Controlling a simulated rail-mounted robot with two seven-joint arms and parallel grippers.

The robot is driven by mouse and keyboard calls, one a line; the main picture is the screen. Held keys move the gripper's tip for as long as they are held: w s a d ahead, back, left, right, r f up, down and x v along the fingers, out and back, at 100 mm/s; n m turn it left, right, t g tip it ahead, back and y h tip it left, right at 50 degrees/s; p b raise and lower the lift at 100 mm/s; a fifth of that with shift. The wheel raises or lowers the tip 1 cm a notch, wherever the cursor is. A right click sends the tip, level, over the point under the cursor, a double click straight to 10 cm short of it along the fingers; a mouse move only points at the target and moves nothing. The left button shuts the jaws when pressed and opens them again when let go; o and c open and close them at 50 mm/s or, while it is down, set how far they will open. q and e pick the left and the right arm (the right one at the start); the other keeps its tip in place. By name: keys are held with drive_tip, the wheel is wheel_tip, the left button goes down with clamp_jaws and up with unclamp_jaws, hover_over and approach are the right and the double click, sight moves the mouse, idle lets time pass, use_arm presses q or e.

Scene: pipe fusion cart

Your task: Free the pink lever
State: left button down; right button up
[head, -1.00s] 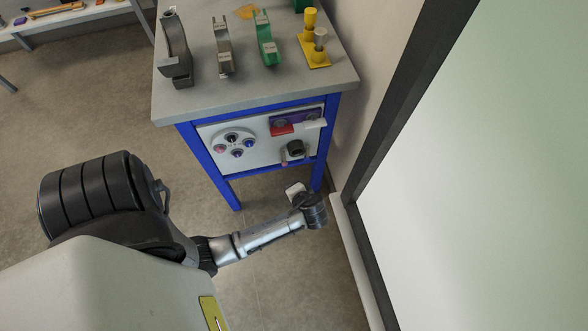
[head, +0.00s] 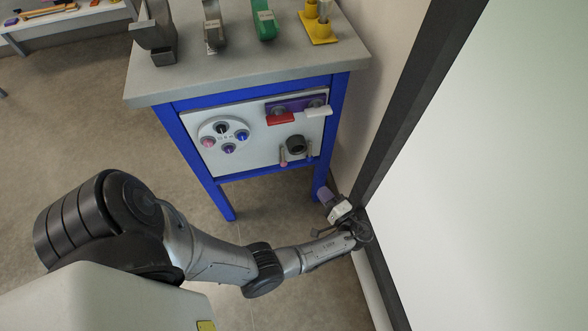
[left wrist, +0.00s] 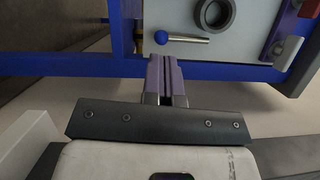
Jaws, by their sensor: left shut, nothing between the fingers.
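The pink lever (head: 283,157) hangs from the cart's white front panel with its pink knob down, left of a dark round socket (head: 296,145). A blue-knobbed lever (head: 309,152) is on the socket's right. In the left wrist view, the blue-knobbed lever (left wrist: 182,38) lies near the dark ring (left wrist: 214,14), and the pink lever does not show. My left gripper (head: 323,193) is shut and empty, below the panel by the cart's right front leg. Its purple fingers (left wrist: 165,62) are together in the left wrist view, apart from the blue-knobbed lever. My right gripper is not in view.
The panel also has a round plate (head: 223,134) with several coloured knobs, a red handle (head: 280,119) and a white handle (head: 319,111). Clamps stand on the grey cart top (head: 240,73). The wall's dark frame (head: 400,140) is close on the right.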

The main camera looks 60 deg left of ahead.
sight(283, 156)
use_arm(q)
drive_tip(key=s+a+b, duration=0.1)
drive_tip(key=a, duration=0.3)
drive_tip(key=s+a+b, duration=0.1)
drive_tip(key=a, duration=0.3)
drive_tip(key=s+a+b, duration=0.1)
drive_tip(key=a, duration=0.2)
drive_tip(key=shift+s+a+r, duration=0.2)
drive_tip(key=shift+a+r, duration=0.05)
drive_tip(key=shift+a, duration=0.15)
drive_tip(key=shift+s+a+r+b, duration=0.1)
drive_tip(key=shift+s+a+b, duration=0.25)
drive_tip(key=shift+s, duration=0.15)
drive_tip(key=shift+s, duration=0.1)
